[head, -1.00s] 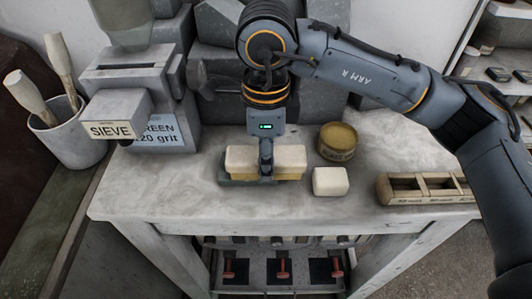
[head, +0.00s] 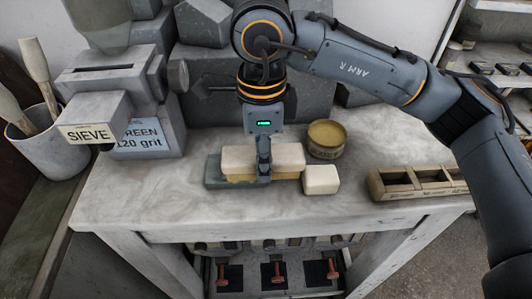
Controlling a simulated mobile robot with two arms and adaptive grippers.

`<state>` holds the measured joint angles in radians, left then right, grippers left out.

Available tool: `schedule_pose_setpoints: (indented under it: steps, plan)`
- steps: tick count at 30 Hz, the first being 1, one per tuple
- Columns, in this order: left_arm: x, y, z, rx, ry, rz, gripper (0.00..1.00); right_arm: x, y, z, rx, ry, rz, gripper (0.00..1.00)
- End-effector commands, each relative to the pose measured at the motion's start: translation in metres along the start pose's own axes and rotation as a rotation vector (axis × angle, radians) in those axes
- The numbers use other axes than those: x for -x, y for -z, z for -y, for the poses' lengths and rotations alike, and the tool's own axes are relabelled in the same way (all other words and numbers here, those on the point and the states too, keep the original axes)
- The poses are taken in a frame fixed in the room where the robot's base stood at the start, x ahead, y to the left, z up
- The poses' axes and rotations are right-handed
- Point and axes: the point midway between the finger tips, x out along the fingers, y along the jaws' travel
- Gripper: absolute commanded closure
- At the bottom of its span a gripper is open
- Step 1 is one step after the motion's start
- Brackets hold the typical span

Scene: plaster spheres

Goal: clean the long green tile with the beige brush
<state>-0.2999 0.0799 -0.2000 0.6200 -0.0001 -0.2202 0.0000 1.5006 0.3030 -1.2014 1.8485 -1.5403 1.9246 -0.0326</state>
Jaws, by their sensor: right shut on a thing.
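The beige brush (head: 288,157) is a long block with a yellowish lower part, lying level on the long green tile (head: 214,172). The tile is dark grey-green and flat on the worktop; its left end and a strip along the front show, and the brush hides the rest. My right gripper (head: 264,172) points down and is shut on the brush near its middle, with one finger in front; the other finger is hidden. My left gripper is not in view.
A small cream block (head: 320,179) sits at the brush's right end; I cannot tell if they touch. A round tin (head: 326,140) stands behind it. A compartmented wooden tray (head: 415,184) lies right. A grey SIEVE machine (head: 110,100) stands left. The worktop's front left (head: 140,190) is clear.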

Motion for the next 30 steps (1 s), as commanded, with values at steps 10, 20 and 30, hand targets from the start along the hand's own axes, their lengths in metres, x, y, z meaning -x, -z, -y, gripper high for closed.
schedule_pose_setpoints:
  steps: [10,20,30]
  plan:
    - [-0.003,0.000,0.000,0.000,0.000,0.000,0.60,0.001,-0.018,0.000,0.000,0.001,0.000,0.79]
    - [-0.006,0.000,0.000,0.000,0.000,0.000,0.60,0.000,-0.037,0.000,0.001,0.001,0.001,0.79]
    - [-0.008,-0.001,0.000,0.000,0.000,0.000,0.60,-0.001,-0.034,0.000,-0.001,0.001,0.000,0.79]
